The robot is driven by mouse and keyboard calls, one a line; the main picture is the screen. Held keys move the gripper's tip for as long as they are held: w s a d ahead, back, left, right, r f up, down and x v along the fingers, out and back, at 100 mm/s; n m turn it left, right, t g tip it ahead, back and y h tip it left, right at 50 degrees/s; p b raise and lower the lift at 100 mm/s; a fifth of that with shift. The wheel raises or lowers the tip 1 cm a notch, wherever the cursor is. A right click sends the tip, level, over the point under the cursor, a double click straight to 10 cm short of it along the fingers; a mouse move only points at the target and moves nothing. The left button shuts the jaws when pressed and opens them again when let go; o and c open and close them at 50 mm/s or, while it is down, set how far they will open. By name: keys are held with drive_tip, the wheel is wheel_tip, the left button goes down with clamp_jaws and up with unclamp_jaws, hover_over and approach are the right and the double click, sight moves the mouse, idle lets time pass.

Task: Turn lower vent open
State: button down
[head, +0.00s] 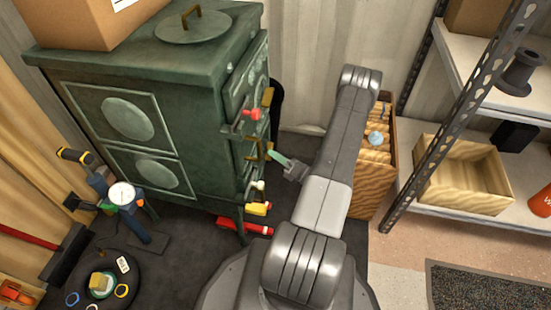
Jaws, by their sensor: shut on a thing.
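A dark green stove (150,100) stands at the left, its front face turned to the right and seen at a steep angle. On that face are a red knob (253,114), an upper brass handle (267,97), a lower brass handle (262,150) and a pale knob (258,186) below it. My gripper (273,156) reaches in from the right with its pale green fingers at the lower brass handle. It is shut on this handle, though the contact is small in view. I cannot tell which fitting is the lower vent or how far it is turned.
A yellow object (258,208) and a red one (259,230) sit low at the stove's front. A wooden box (375,185) stands behind my arm. Metal shelves (447,150) hold a wooden bin (465,178). A cardboard box (80,22) rests on the stove.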

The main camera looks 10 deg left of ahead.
drive_tip(key=shift+n, duration=0.4)
drive_tip(key=c, duration=1.5)
unclamp_jaws()
drive_tip(key=shift+d, duration=0.15)
drive_tip(key=p+v, duration=0.1)
drive_tip(key=v, duration=0.5)
drive_tip(key=p+v, duration=0.1)
drive_tip(key=v, duration=0.6)
drive_tip(key=shift+d+f, duration=0.25)
drive_tip(key=shift+f, duration=0.05)
